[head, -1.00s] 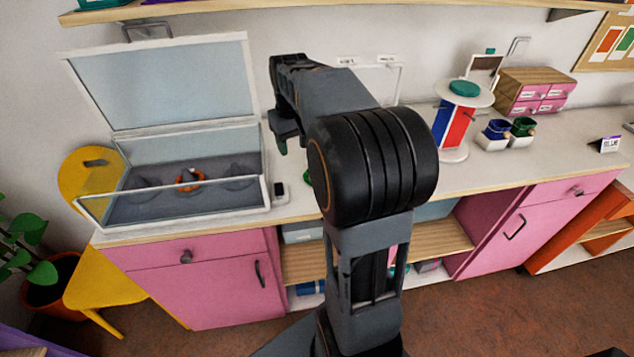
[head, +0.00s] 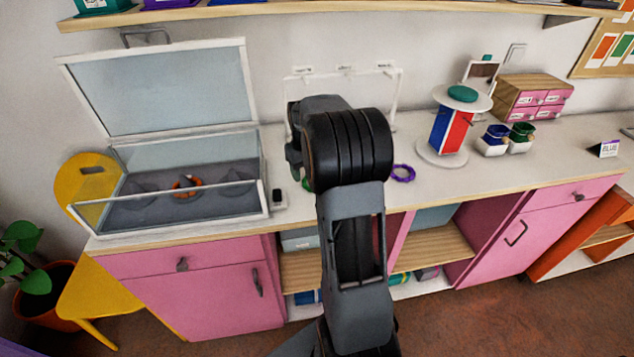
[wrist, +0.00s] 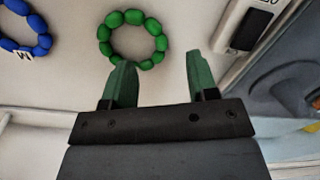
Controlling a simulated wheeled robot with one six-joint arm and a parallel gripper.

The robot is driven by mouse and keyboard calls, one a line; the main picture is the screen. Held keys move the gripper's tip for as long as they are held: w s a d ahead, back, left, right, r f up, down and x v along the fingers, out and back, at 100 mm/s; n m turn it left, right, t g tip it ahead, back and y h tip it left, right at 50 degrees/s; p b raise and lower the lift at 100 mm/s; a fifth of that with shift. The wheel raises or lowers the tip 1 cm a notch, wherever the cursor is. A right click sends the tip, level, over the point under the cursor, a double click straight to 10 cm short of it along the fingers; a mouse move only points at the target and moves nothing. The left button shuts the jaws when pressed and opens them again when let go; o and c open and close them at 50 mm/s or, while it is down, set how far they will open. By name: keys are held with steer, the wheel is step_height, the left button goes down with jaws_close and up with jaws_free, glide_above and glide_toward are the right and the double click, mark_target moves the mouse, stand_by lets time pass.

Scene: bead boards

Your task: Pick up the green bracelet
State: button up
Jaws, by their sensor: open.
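The green bracelet (wrist: 153,27) is a ring of green beads lying on the white counter, at the top of the wrist view. My gripper (wrist: 159,66) is open and empty, with green fingertips. In the wrist picture the left fingertip is just below the bracelet, near its lower beads. The right fingertip is to the right of the ring. The bracelet is not between the fingers. I cannot tell the height of the fingers above the counter.
A blue bracelet (wrist: 42,40) lies left of the green one. A dark-topped white device (wrist: 252,26) is at the right, beside the open glass case (head: 265,195) holding an orange bracelet (head: 186,186). A purple bracelet (head: 403,173) lies right of my arm. A white stand (head: 398,95) is behind.

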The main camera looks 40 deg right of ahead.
mark_target(306, 184)
steer(key=shift+d+f, duration=0.1)
steer(key=shift+f, duration=2.3)
jaws_close()
